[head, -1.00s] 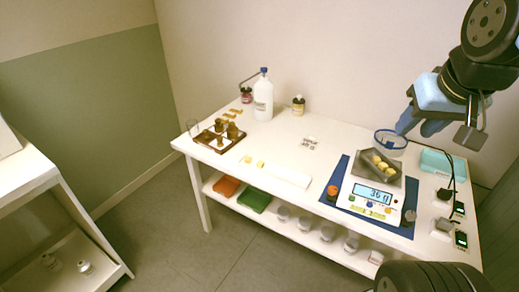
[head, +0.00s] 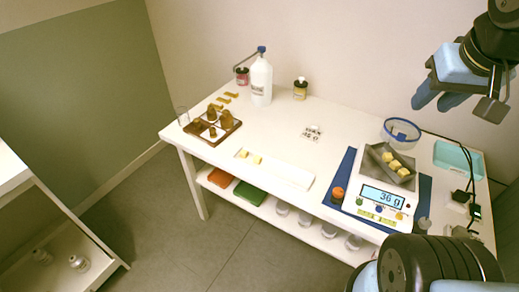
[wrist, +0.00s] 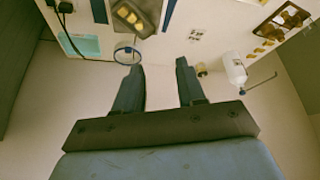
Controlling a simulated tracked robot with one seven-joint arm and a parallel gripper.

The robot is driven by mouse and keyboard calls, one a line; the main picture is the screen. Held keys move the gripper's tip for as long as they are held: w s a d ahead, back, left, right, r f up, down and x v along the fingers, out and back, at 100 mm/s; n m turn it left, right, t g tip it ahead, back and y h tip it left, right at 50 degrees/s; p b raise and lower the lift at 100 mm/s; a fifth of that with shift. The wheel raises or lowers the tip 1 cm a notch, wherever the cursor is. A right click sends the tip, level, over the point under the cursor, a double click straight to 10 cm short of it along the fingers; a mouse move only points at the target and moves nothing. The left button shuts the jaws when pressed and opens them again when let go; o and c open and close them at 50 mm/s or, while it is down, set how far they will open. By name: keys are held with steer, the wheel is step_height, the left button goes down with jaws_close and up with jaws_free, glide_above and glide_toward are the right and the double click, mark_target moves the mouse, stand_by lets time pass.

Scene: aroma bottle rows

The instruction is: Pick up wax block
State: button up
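Two small pale-yellow wax blocks (head: 257,159) lie on a white strip (head: 287,173) at the table's front edge in the head view. More yellow blocks (head: 396,163) sit in a grey tray (head: 377,151) on the white scale (head: 372,212), whose display reads 36 g. The wrist view also shows the tray blocks (wrist: 128,16) at its top. My gripper (wrist: 160,66) is open and empty, its two dark fingers apart. In the head view it hangs high at the upper right (head: 438,98), above and apart from the table.
A blue-rimmed clear dish (head: 401,131) and a teal tray (head: 457,157) stand near the scale. A white bottle (head: 261,80), a small jar (head: 300,89) and a brown wooden rack (head: 212,130) stand farther left. The table's middle is mostly clear.

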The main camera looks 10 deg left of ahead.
steer(key=w+a+f+n+g+h, duration=0.2)
steer(key=w+f+n, duration=0.2)
steer(key=n+t+h, duration=0.2)
steer(key=n+t, duration=0.7)
steer(key=n, duration=1.9)
glide_toward(257, 157)
steer(key=x, duration=0.9)
steer(key=shift+w+d+f, duration=0.1)
steer(key=c, duration=0.7)
